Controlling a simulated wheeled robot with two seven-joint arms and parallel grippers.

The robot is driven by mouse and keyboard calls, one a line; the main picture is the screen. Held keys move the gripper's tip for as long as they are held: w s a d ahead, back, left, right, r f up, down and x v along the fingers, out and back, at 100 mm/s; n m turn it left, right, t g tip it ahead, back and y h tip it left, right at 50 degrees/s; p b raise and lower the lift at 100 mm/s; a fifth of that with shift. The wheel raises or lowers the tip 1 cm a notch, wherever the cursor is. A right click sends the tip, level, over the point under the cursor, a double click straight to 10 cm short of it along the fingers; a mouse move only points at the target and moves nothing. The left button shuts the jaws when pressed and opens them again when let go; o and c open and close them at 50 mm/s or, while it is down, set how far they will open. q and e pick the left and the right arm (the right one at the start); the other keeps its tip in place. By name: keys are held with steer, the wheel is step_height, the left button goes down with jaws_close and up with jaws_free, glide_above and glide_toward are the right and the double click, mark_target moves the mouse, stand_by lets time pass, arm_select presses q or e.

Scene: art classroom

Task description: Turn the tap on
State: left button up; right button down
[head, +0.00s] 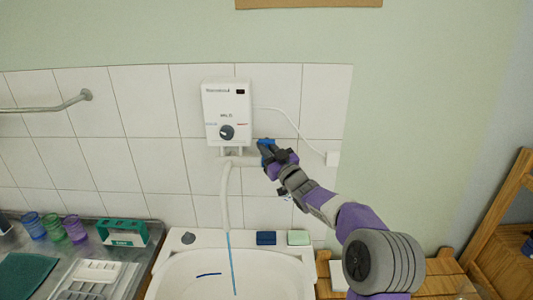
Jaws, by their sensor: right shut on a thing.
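The tap is a white pipe (226,190) that bends down over the sink from below a white wall-mounted water heater (227,108). A thin blue stream (231,262) runs from the spout's end down into the white basin. My right gripper (268,149) is at the right end of the tap, just right of the heater's lower corner. It is shut on the tap's blue handle (266,142), which is partly hidden by the fingers. My left gripper is not in view.
The white sink (160,270) stands below, with a dark blue block (266,238) and a pale green block (298,237) on its back rim. Coloured cups (76,229) and a green box (123,232) stand at left. A wooden rack is at right.

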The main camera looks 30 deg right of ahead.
steer(key=c, duration=1.2)
jaws_free()
steer(key=v, duration=0.7)
steer(key=shift+s+b, duration=0.3)
steer(key=shift+b, duration=0.05)
